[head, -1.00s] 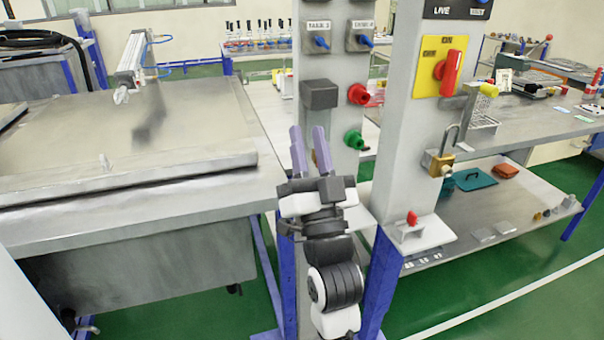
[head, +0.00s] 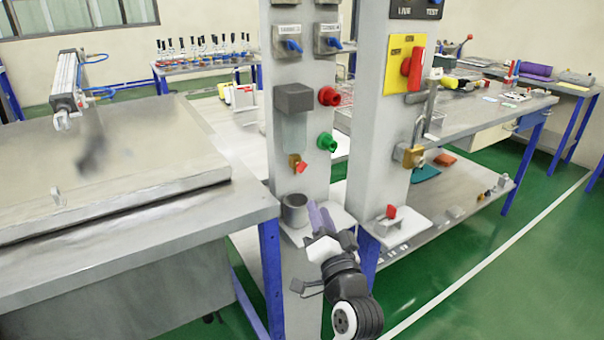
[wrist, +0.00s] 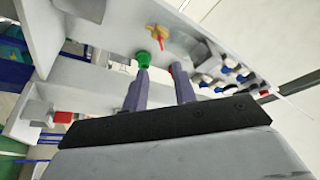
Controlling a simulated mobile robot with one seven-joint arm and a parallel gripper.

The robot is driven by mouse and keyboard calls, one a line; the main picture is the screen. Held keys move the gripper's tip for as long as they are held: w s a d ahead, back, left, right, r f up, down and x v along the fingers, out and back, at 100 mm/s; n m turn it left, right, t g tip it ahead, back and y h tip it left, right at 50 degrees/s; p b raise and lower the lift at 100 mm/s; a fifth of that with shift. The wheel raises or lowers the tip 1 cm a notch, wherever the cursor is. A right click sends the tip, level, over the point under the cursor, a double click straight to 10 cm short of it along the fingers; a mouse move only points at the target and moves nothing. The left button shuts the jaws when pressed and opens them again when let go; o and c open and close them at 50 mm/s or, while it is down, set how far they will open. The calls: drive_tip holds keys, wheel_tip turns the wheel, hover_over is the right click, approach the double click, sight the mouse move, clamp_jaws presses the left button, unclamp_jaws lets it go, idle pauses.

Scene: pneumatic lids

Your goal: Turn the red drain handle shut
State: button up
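The drain is a small brass valve (head: 294,159) under a clear bowl and grey block on the left grey post. Its red handle (head: 302,167) sticks out to the lower right of the brass body. The valve also shows in the wrist view (wrist: 155,30), with the red handle (wrist: 161,43) beyond the fingertips. My gripper (head: 318,208) is below and slightly right of the handle, apart from it. In the wrist view its two purple fingers (wrist: 160,67) are spread with nothing held between them.
A green button (head: 327,142) and a red button (head: 330,96) stick out of the post right of the valve. A grey cup (head: 295,210) stands below it, left of my fingers. A second post (head: 372,170) with a padlock (head: 411,156) stands close on the right.

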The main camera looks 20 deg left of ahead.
sight(303, 170)
drive_tip(key=p+x, duration=0.3)
drive_tip(key=x, duration=0.8)
drive_tip(key=shift+w+a+r, duration=0.15)
drive_tip(key=shift+w+a, duration=0.1)
clamp_jaws()
